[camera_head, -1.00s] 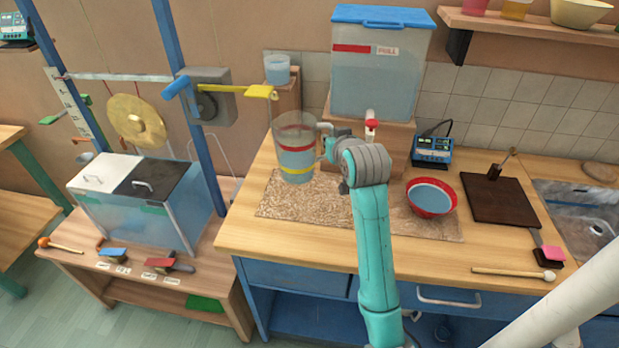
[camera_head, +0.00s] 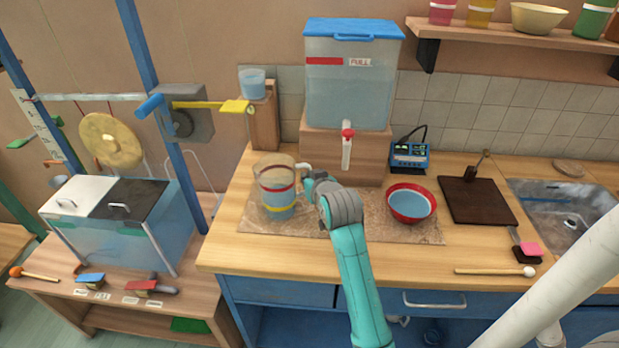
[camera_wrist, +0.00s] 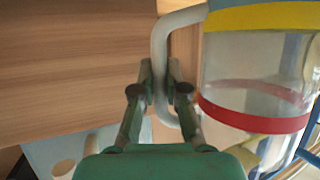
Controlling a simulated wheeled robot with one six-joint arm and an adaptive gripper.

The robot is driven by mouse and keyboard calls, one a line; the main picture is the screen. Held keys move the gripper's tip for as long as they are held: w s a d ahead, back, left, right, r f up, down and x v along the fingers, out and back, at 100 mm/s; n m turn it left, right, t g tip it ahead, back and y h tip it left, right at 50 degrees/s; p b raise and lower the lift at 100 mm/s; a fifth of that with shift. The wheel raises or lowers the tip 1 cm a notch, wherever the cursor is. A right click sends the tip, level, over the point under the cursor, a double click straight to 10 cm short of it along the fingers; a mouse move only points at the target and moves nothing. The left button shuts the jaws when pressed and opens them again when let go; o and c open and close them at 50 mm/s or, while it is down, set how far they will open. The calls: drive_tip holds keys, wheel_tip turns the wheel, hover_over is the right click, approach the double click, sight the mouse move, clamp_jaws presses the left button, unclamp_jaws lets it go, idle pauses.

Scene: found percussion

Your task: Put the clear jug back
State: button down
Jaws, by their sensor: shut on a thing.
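The clear jug (camera_head: 279,201) has a red band above a yellow band and a pale handle, and its lower part looks blue. It is upright over the left part of the speckled mat (camera_head: 345,230); I cannot tell whether its base touches. My gripper (camera_head: 309,181) is shut on the jug's handle, to the right of its body. In the wrist view my gripper (camera_wrist: 160,80) has one finger on each side of the handle, and the jug (camera_wrist: 250,75) fills the right side.
A clear dispenser (camera_head: 350,90) with a blue lid and red-topped tap stands on a wooden block behind. A red bowl (camera_head: 411,215) of blue liquid sits right of my gripper. A small cup (camera_head: 252,85) stands on a post at the back left. Bare counter (camera_head: 330,255) lies in front.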

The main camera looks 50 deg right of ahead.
drive_tip(key=c, duration=1.6)
unclamp_jaws()
drive_tip(key=shift+f, duration=0.1)
drive_tip(key=shift+c, duration=0.2)
drive_tip(key=o, duration=0.4)
drive_tip(key=shift+o, duration=0.2)
drive_tip(key=shift+s+a+r, duration=0.1)
drive_tip(key=shift+s+r, duration=0.05)
drive_tip(key=shift+r, duration=0.05)
drive_tip(key=v, duration=1.1)
drive_tip(key=shift+s+a, duration=0.15)
drive_tip(key=shift+s, duration=0.1)
